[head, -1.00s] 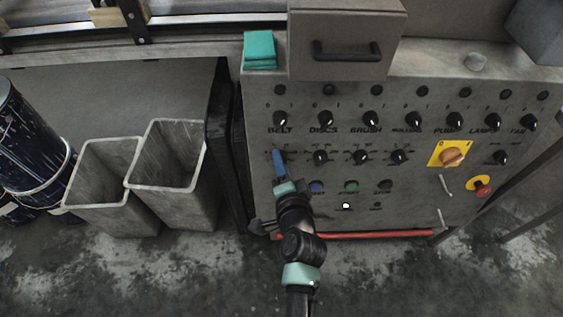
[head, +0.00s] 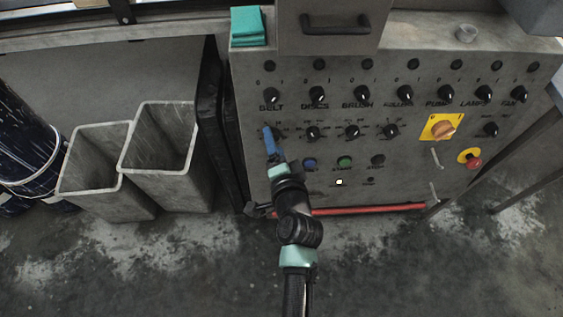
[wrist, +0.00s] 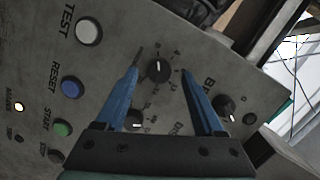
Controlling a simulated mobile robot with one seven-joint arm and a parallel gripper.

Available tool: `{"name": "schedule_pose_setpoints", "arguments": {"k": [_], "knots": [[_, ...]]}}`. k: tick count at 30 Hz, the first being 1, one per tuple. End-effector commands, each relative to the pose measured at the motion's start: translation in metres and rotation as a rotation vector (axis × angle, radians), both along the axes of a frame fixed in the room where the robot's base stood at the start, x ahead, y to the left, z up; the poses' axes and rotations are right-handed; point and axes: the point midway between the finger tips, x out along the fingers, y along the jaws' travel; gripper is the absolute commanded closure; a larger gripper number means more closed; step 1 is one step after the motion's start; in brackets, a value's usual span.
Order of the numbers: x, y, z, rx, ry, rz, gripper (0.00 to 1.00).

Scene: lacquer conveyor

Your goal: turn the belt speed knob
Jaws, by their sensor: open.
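The belt speed knob (wrist: 158,70) is a round black knob with a white mark, ringed by a printed scale. In the wrist view it lies between the two blue fingers of my gripper (wrist: 161,60). The fingers are open, one on each side, with gaps to the knob; I cannot tell how far the tips are from the panel. In the head view my gripper (head: 267,131) is in front of the panel below the BELT switch (head: 270,95) and hides the speed knob. The BELT switch also shows right of the fingers in the wrist view (wrist: 225,107).
The grey panel (head: 400,165) carries several other knobs close by, including the DISCS speed knob (head: 312,133). A blue button (head: 310,164) and a green button (head: 344,162) sit lower. A red bar (head: 370,209) runs along the bottom. Grey bins (head: 160,165) stand left.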

Motion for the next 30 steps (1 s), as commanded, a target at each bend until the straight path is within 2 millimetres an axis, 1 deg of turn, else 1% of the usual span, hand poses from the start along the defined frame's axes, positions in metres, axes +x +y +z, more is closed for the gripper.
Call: {"name": "schedule_pose_setpoints", "arguments": {"k": [9, 15, 21, 30], "knots": [[-0.062, -0.01, 0.02, 0.0, 0.004, -0.002, 0.3], [-0.093, -0.015, 0.03, -0.001, 0.003, -0.001, 0.3], [-0.108, -0.018, 0.035, -0.001, 0.002, 0.0, 0.3], [-0.11, -0.018, 0.036, 0.0, 0.001, 0.0, 0.3]]}}
